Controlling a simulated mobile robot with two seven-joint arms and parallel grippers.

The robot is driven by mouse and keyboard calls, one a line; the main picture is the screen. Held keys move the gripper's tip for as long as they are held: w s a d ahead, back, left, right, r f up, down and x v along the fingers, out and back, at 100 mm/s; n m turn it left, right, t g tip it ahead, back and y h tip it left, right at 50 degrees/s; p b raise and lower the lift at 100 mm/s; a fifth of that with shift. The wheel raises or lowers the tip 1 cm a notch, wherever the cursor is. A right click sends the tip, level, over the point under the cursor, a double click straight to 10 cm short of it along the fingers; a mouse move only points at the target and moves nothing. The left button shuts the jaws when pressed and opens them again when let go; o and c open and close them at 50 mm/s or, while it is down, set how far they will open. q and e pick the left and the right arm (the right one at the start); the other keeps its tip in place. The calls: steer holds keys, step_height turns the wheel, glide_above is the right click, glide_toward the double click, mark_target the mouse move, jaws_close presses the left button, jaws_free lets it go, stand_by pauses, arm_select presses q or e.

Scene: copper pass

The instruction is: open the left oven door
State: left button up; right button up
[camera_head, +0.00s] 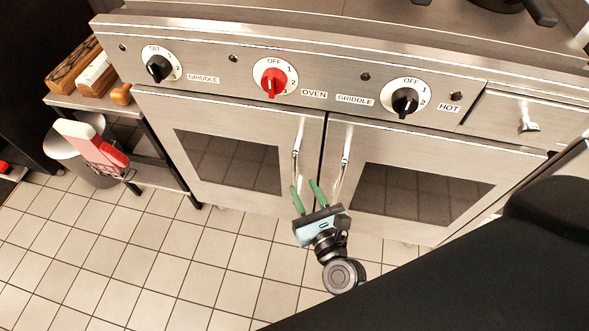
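The left oven door (211,122) is a steel panel with a dark window (228,160). It looks shut, with a thin dark gap between it and the right oven door (400,140). Its upright bar handle (296,150) is near its right edge. My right gripper (303,184) has green fingers, spread apart and pointing up at the doors. It is at the lower end of the left handle; I cannot tell whether a finger touches it. Nothing shows clearly between the fingers. My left gripper is out of view.
The right door's handle (342,165) stands close to the right of my gripper. Knobs, including a red one (273,82), line the panel above. A low shelf (150,170) and a bin (85,160) stand at left. The tiled floor (150,260) in front is clear.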

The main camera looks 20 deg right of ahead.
mark_target(296, 174)
steer(key=w, duration=0.6)
steer(key=shift+w, duration=0.25)
steer(key=shift+c, duration=0.3)
jaws_close()
